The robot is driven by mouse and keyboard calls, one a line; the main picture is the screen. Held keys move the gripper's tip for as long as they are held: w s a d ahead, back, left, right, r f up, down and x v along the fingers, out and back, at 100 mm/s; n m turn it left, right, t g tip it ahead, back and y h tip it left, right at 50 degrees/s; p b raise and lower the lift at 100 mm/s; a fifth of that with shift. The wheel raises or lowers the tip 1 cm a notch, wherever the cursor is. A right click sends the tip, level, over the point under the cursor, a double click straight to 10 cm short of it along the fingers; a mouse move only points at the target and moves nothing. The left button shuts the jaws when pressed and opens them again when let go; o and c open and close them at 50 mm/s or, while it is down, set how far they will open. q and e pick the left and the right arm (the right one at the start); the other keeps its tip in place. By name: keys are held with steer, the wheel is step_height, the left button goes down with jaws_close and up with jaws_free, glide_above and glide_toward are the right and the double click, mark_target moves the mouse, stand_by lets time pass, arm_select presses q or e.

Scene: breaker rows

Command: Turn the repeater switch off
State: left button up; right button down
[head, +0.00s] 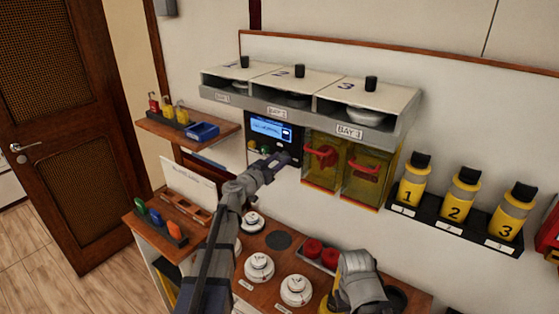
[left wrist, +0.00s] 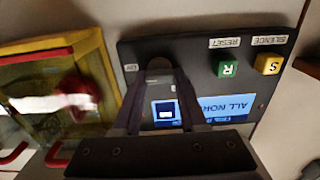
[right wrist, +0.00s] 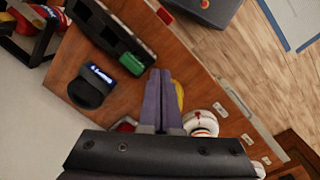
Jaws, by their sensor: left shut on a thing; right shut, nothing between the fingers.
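The repeater panel (head: 259,154) is a dark unit on the wall with a lit blue screen (head: 271,128). In the left wrist view the panel (left wrist: 200,58) shows a green R button (left wrist: 228,69) and a yellow S button (left wrist: 268,64), labelled RESET and SILENCE. My left gripper (head: 284,158) is at the panel's lower right. In its wrist view the fingers (left wrist: 157,72) are shut on a dark round switch (left wrist: 156,64) beside a small white label; its setting is unclear. My right gripper (right wrist: 163,76) is shut and empty above the counter.
Clear yellow-framed covers (head: 362,176) with red handles stand right of the panel. The bay shelf (head: 290,113) overhangs it. Detectors (head: 259,267) sit on the counter (head: 225,268) below. Numbered yellow bottles (head: 458,197) stand on a rack at right.

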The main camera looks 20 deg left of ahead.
arm_select(q)
jaws_close()
steer(key=shift+n, duration=0.3)
steer(key=n, duration=0.7)
steer(key=shift+a, duration=0.1)
steer(key=n, duration=0.5)
steer(key=shift+f+n, duration=0.1)
steer(key=shift+n, duration=0.3)
steer(key=n, duration=0.4)
steer(key=shift+n, duration=0.4)
steer(key=shift+f, duration=0.1)
